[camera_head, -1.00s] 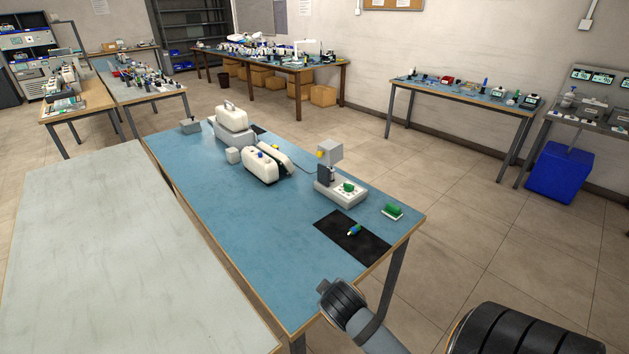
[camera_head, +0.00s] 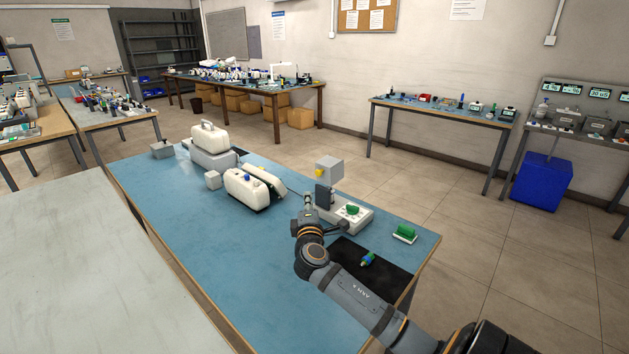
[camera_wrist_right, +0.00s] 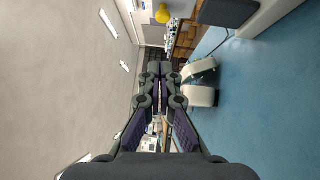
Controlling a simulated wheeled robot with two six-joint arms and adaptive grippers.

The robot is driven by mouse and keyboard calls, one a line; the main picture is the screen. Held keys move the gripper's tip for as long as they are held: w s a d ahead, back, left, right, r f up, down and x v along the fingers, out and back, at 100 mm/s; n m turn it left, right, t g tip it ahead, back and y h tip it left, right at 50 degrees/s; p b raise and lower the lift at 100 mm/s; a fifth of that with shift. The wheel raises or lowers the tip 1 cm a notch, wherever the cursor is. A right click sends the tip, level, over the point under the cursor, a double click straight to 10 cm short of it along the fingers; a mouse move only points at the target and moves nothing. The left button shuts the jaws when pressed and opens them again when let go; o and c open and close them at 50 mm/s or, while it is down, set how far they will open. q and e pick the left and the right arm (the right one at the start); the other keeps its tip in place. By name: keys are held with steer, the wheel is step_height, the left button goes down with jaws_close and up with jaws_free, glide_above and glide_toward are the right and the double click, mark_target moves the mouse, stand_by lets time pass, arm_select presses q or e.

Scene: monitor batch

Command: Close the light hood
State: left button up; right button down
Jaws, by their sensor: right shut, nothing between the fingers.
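The light hood looks to be the grey box (camera_head: 329,170) with a yellow knob (camera_head: 318,172), raised on a dark post (camera_head: 323,196) above a white base (camera_head: 354,217). A green part (camera_head: 352,209) is on the base. The yellow knob also shows near the top of the right wrist view (camera_wrist_right: 162,14). My right gripper (camera_head: 307,198) is shut and empty, just left of the post in the head view; its shut fingers (camera_wrist_right: 160,68) also show in the wrist view. It appears apart from the hood. My left gripper is out of view.
White cases (camera_head: 255,187) stand left of my right gripper on the blue table (camera_head: 215,255). A black mat (camera_head: 390,275) with a small blue-green item (camera_head: 368,259) lies at the near right. The table's near left is clear.

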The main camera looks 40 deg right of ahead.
mark_target(327, 172)
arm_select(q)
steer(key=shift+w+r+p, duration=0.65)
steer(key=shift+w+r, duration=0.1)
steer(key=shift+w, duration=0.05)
arm_select(e)
steer(key=w+d, duration=0.6)
steer(key=d, duration=0.2)
steer(key=shift+w+d+r, duration=0.25)
steer(key=shift+d+r, duration=0.05)
steer(key=shift+d, duration=0.1)
